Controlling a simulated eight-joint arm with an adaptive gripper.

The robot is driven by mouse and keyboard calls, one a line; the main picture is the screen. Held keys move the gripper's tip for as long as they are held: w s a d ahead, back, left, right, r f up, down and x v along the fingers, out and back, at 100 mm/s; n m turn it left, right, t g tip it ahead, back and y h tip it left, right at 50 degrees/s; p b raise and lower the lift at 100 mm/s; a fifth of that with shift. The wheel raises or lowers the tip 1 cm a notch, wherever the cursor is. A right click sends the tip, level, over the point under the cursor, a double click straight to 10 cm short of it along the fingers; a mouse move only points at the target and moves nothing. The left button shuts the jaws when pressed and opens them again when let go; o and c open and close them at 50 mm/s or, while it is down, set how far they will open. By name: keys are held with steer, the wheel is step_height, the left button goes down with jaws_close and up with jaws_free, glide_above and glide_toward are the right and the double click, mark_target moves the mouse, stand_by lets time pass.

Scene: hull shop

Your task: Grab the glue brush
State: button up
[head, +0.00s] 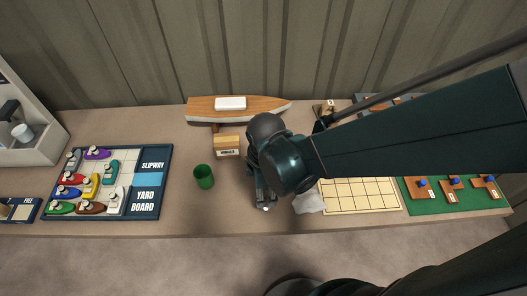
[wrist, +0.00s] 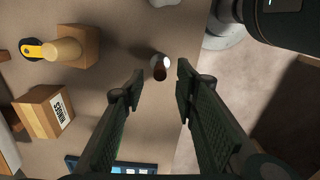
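My gripper (head: 265,205) is low over the front middle of the table in the head view. In the wrist view its two fingers (wrist: 157,85) are apart, with nothing clamped between them. A small brown thing with a bright white rounded end (wrist: 160,68) shows in the gap just beyond the fingertips, near the table's front edge. It may be the glue brush, but I cannot tell for sure. I cannot tell whether it stands or lies. In the head view my gripper and arm cover most of that spot.
A labelled wooden box (head: 228,151) and a green cup (head: 204,177) stand left of my gripper. A wooden block (wrist: 88,48) with a yellow-and-black piece is near. The yard board (head: 146,203) lies left, a boat hull (head: 260,107) behind, a white cloth (head: 310,203) and grid mat (head: 360,196) right.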

steer(key=shift+f, duration=0.35)
steer(key=shift+f, duration=0.1)
steer(key=shift+f+b, duration=0.8)
steer(key=shift+f, duration=1.7)
jaws_close()
